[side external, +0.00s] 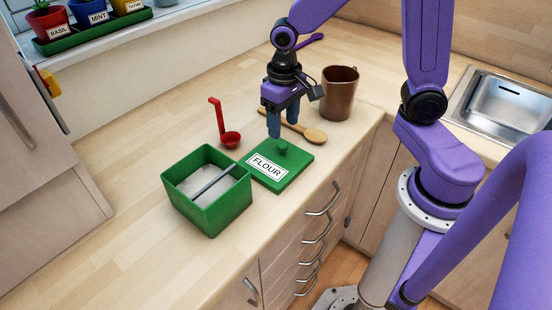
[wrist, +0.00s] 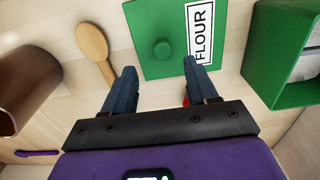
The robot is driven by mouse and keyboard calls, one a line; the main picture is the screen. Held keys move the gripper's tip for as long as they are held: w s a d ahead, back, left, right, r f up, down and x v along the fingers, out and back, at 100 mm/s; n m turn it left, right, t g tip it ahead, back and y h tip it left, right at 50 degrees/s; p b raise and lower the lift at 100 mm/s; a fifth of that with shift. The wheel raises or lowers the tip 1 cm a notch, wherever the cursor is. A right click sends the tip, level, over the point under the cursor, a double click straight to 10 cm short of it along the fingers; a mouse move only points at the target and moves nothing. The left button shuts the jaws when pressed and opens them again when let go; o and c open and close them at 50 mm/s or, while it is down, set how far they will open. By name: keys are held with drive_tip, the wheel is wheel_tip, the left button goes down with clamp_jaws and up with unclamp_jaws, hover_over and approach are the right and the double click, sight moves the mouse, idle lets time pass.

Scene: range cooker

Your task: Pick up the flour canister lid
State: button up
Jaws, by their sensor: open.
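The flour canister lid (side external: 276,167) is a flat green square with a round green knob and a white FLOUR label. It lies on the wooden counter beside the open green canister (side external: 207,195), which holds white flour with a grey bar across its top. In the wrist view the lid (wrist: 155,60) is at the top middle, with its knob ahead of and between the fingers. My gripper (side external: 274,134) is open and empty, pointing down just above the knob. Its two blue fingers also show in the wrist view (wrist: 160,72). The lid's far edge is cut off there.
A red ladle (side external: 230,138) lies behind the canister. Potted herbs (side external: 95,18) line the windowsill. The counter's left front is clear.

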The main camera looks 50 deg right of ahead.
sight(283, 144)
drive_tip(key=shift+s+a+f, duration=0.1)
drive_tip(key=shift+f, duration=1.3)
drive_tip(key=shift+a+f, duration=0.1)
drive_tip(key=shift+f, duration=1.3)
clamp_jaws()
